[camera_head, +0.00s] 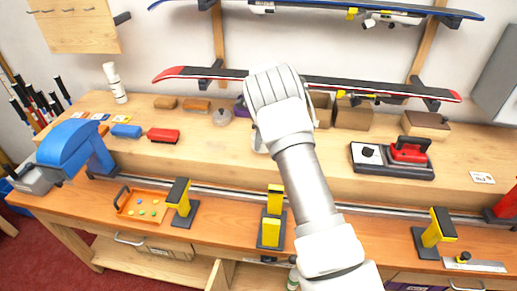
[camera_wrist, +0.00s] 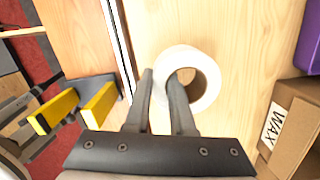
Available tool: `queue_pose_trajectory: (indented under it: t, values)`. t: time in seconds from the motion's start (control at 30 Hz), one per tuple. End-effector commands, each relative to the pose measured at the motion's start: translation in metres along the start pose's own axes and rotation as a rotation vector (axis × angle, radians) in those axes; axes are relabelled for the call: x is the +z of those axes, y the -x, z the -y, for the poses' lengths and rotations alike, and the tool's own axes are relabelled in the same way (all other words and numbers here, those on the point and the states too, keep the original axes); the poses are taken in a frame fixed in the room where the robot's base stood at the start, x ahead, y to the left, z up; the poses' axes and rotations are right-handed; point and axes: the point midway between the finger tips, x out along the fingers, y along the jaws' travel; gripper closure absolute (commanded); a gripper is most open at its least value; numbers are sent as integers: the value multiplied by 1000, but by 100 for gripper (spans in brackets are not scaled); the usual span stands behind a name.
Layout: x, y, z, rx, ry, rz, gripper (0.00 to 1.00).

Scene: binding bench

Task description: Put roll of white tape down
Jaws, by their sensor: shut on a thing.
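The roll of white tape (camera_wrist: 190,55) shows in the wrist view, over the pale wooden bench top (camera_wrist: 245,65). My gripper (camera_wrist: 162,76) is shut on the roll's wall, with one finger in its hole and the other outside. I cannot tell whether the roll touches the wood or hangs just above it. In the head view my arm reaches over the middle of the raised bench top (camera_head: 220,150) and hides the gripper's fingers and most or all of the roll.
A cardboard box marked WAX (camera_wrist: 293,125) and a purple box (camera_wrist: 311,42) stand right in the wrist view. Yellow-jawed clamps (camera_wrist: 60,108) line the lower ledge. A red-handled tool (camera_head: 408,152) lies right, a red brush (camera_head: 163,135) left. The wood between is fairly clear.

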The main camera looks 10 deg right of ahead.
Motion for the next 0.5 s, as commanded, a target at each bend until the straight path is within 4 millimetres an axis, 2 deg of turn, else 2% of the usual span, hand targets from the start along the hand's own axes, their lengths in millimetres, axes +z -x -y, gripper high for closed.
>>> queue_pose_trajectory:
  t: [0.17,0.4,0.5]
  values:
    - [3,-9,-1,2,-1,0,100]
    - [-1,-40,0,1,-1,0,100]
    - [-1,-43,0,0,-1,1,100]
